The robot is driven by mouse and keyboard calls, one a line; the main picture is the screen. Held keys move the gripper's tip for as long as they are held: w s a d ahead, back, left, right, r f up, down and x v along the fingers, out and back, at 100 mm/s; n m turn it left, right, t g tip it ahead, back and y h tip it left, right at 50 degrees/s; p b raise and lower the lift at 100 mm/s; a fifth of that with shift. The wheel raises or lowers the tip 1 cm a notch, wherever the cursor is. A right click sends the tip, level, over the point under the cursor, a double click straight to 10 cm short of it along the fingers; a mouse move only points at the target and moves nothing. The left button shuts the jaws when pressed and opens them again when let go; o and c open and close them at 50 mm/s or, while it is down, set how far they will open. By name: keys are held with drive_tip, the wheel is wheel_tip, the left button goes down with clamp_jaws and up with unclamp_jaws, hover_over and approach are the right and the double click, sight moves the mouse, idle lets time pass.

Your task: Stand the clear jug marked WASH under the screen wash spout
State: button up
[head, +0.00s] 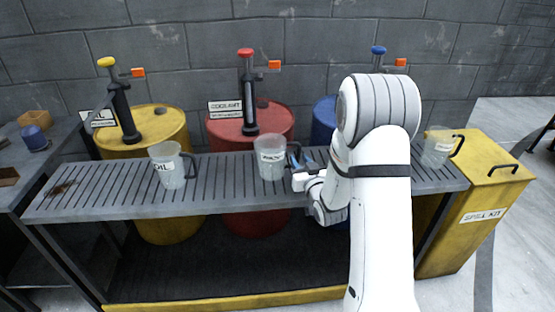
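A clear jug (271,160) with a small label that seems to read WASH stands upright on the slatted bench (225,185), in front of the red coolant drum. Its dark handle points right. My gripper (301,160) is at the handle's side, very close to it; I cannot tell whether it touches or how far its fingers are apart. My arm hides most of that drum, the pump's lower part and any label.
A jug marked OIL (168,168) stands on the left. Another jug (437,150), its label unclear, stands at the right end beside the yellow spill kit box (490,190). Red (245,52) and yellow (106,62) pumps rise behind. My arm covers the bench right of centre.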

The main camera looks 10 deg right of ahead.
clamp_jaws()
drive_tip(key=shift+r, duration=0.1)
idle(0.3)
